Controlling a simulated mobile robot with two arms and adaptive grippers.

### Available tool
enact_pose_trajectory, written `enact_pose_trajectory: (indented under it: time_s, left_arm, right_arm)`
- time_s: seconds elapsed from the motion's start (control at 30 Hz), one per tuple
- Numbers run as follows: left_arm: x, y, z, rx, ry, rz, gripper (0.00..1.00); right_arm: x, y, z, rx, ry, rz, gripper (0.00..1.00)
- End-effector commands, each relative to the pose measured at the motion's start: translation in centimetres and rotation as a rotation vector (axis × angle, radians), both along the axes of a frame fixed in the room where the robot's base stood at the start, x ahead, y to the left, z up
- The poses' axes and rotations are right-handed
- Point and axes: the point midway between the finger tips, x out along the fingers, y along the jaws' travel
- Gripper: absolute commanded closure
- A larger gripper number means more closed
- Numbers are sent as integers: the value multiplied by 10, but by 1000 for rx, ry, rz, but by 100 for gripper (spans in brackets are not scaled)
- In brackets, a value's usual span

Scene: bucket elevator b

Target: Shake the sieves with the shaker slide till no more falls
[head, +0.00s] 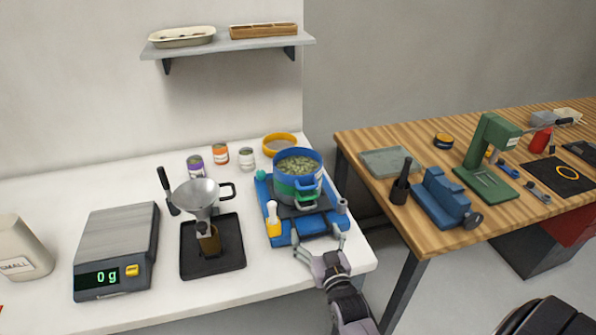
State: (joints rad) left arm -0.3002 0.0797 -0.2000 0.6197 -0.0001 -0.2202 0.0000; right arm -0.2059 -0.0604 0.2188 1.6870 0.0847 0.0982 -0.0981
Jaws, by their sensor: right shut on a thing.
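The sieves stand stacked on the shaker slide (280,228), a blue base with a dark top, on the white table. The top sieve (314,173) is blue and holds grey-green grains. A green sieve (305,196) sits below it; what lies inside it is hidden. My right gripper (320,246) is at the slide's front edge, its fingers to either side of the front part, shut on the slide. The exact contact is too small to make out. My left gripper is not in view.
A funnel (197,195) over a jar on a black tray (213,268) and a scale (117,250) reading 0 g stand left. Several cans and a yellow ring-shaped sieve (280,139) are behind. A wooden bench (485,220) is right.

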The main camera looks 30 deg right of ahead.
Motion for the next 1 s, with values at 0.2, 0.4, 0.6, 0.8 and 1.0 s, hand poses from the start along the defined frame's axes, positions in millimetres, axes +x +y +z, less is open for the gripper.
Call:
enact_pose_trajectory:
  time_s: [0.2,0.4,0.6,0.8,1.0]
  left_arm:
    - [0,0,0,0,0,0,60]
    - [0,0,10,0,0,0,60]
    - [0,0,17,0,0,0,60]
    - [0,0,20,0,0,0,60]
    - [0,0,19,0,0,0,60]
  right_arm:
    - [-1,0,0,1,0,-1,40]
    - [-16,3,1,3,2,-1,40]
    - [-35,8,1,5,2,-1,40]
    - [-44,10,1,5,-1,-1,40]
    - [-44,10,1,5,-3,-1,40]
